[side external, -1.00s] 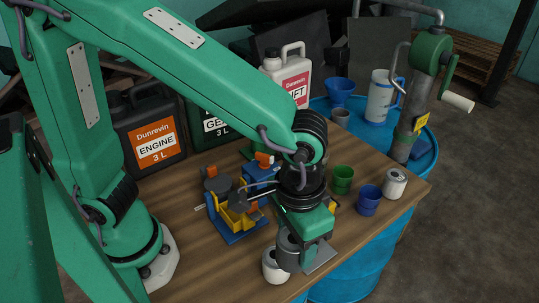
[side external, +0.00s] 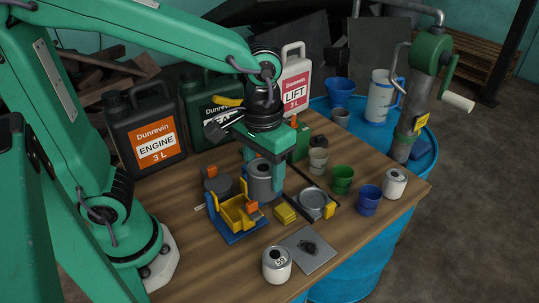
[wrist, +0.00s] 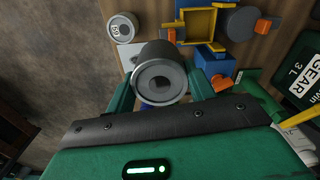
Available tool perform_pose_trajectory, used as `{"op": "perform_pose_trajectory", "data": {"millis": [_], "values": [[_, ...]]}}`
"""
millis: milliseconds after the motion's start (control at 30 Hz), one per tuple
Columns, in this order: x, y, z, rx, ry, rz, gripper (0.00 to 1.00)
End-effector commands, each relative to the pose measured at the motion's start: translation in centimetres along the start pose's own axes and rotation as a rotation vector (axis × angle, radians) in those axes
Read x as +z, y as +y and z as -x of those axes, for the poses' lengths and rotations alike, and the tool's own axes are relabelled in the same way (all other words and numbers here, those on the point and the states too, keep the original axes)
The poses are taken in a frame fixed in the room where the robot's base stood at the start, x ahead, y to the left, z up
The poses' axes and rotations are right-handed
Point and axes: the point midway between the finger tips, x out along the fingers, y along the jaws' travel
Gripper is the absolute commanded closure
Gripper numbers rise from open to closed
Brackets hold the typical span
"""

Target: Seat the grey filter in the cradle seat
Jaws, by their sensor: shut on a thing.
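My gripper (side external: 263,188) is shut on the grey filter (side external: 261,178), a grey cylinder with a dark hole in its top. The wrist view shows the filter (wrist: 160,78) end-on between my fingers. In the side view it is upright beside the blue and yellow forklift body (side external: 238,213), at the blue block with orange clips. That blue block (wrist: 208,62) shows in the wrist view to the right of the filter. The filter and gripper hide much of the block, so I cannot tell which part is the cradle seat or whether the filter touches it.
A grey plate (side external: 311,251) with a dark stain and a white can (side external: 277,265) are at the front. A round dish (side external: 312,202), yellow block (side external: 285,214), green cup (side external: 342,179) and blue cup (side external: 368,200) lie right. Oil jugs (side external: 148,140) stand behind.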

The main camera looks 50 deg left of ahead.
Motion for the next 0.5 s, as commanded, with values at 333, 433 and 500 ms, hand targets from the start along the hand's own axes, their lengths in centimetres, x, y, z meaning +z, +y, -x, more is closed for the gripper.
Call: {"op": "perform_pose_trajectory", "data": {"millis": [333,433,500], "values": [[-0.1,-6.2,-0.1,-0.001,0.001,0.158,0.76],[0.0,-7.4,-0.1,-0.002,0.002,0.189,0.76],[0.1,-8.2,-0.2,-0.002,0.001,0.209,0.76]]}}
